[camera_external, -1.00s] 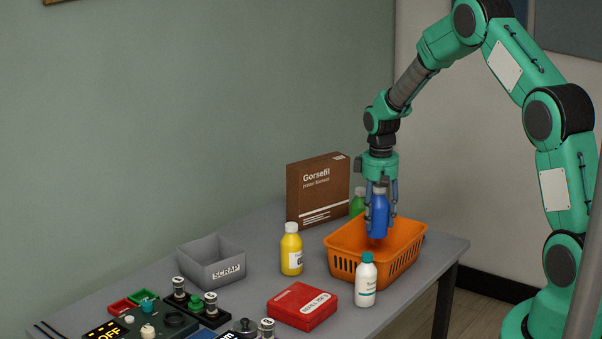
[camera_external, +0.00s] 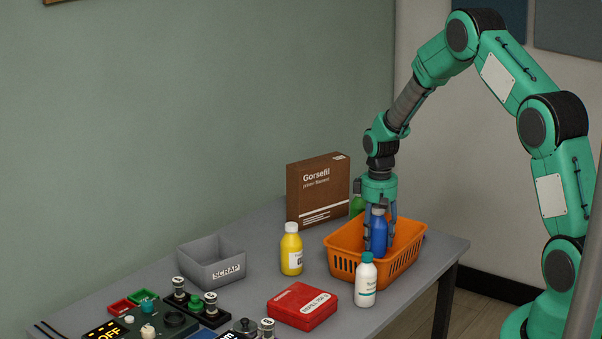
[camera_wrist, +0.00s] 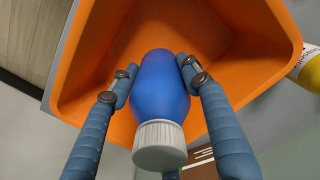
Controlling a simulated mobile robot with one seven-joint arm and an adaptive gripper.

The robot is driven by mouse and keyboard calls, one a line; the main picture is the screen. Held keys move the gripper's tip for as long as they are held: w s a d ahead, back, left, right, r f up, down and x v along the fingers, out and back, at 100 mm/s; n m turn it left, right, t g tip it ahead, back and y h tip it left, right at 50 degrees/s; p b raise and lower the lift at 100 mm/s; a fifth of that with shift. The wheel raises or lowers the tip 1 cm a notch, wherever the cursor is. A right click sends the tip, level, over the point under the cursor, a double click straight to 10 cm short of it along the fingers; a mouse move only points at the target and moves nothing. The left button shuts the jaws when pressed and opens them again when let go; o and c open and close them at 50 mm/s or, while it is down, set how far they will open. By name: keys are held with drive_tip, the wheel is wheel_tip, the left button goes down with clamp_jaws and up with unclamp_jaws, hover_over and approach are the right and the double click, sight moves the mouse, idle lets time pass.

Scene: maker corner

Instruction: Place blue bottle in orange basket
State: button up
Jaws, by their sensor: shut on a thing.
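The blue bottle (camera_external: 379,236) is upright between the fingers of my gripper (camera_external: 380,240), which is shut on it. The bottle is inside the outline of the orange basket (camera_external: 345,262), with its lower part behind the basket's front wall. I cannot tell whether it touches the basket floor. In the wrist view the blue bottle (camera_wrist: 158,88) shows its white ribbed cap towards the camera, with a finger of my gripper (camera_wrist: 158,72) on each side. The orange basket (camera_wrist: 275,35) surrounds it there.
A white bottle (camera_external: 365,283) stands close in front of the basket. A green bottle (camera_external: 356,205) is behind it, partly hidden. A yellow bottle (camera_external: 291,252), brown box (camera_external: 318,190), red box (camera_external: 302,307) and grey scrap bin (camera_external: 212,268) stand to the left.

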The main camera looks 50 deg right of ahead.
sight(378, 209)
drive_tip(key=shift+f+b, duration=0.4)
drive_tip(key=shift+f, duration=1.45)
drive_tip(key=shift+f, duration=0.2)
drive_tip(key=o, duration=1.6)
drive_tip(key=shift+c, duration=0.2)
drive_tip(key=shift+r, duration=0.15)
wheel_tip(378, 209, up, 12)
drive_tip(key=shift+r+p, duration=0.1)
drive_tip(key=shift+p, duration=1.05)
